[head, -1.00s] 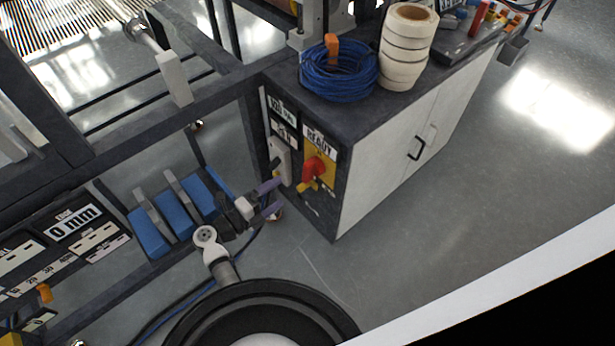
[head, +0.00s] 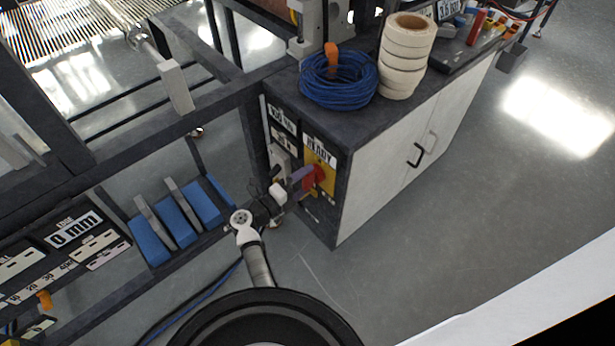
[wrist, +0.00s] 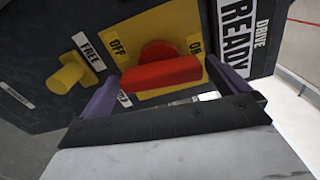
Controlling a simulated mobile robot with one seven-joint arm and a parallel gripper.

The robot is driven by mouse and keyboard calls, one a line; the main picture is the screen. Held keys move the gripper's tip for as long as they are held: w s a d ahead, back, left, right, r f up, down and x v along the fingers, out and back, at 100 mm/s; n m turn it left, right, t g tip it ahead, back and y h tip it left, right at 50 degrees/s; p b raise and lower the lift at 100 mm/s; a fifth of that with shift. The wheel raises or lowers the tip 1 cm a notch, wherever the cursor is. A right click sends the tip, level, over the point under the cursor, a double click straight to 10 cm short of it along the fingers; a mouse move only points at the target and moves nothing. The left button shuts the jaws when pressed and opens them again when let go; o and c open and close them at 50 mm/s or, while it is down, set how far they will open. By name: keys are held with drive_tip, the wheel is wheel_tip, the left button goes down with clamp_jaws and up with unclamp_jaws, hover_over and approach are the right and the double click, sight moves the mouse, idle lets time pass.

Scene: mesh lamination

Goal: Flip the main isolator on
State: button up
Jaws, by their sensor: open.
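The main isolator is a red rotary handle (wrist: 160,71) on a yellow plate (wrist: 184,22) marked OFF and, at the other side, a partly hidden ON. In the wrist view the handle's bar lies between the two purple fingers of my gripper (wrist: 168,84), which are open on either side of it. In the head view my gripper (head: 301,181) reaches the cabinet's end panel, and the red handle (head: 316,176) shows just beyond its fingers. I cannot tell whether a finger touches the handle.
A yellow knob (wrist: 68,76) beside a FREE label sits left of the isolator. A DRIVE READY sign (wrist: 240,30) is on the right. Blue cable (head: 338,82) and tape rolls (head: 405,58) stand on the cabinet top. Blue blocks (head: 176,218) lie on the rack left of my arm.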

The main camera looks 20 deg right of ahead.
drive_tip(key=shift+x, duration=0.9)
drive_tip(key=shift+c, duration=0.3)
drive_tip(key=c, duration=0.7)
drive_tip(key=shift+a+n+p, duration=0.1)
drive_tip(key=shift+n+p, duration=0.3)
drive_tip(key=shift+n, duration=0.1)
drive_tip(key=shift+c, duration=0.2)
drive_tip(key=shift+o, duration=0.2)
drive_tip(key=shift+n, duration=0.3)
drive_tip(key=o, duration=0.8)
drive_tip(key=shift+c, duration=0.2)
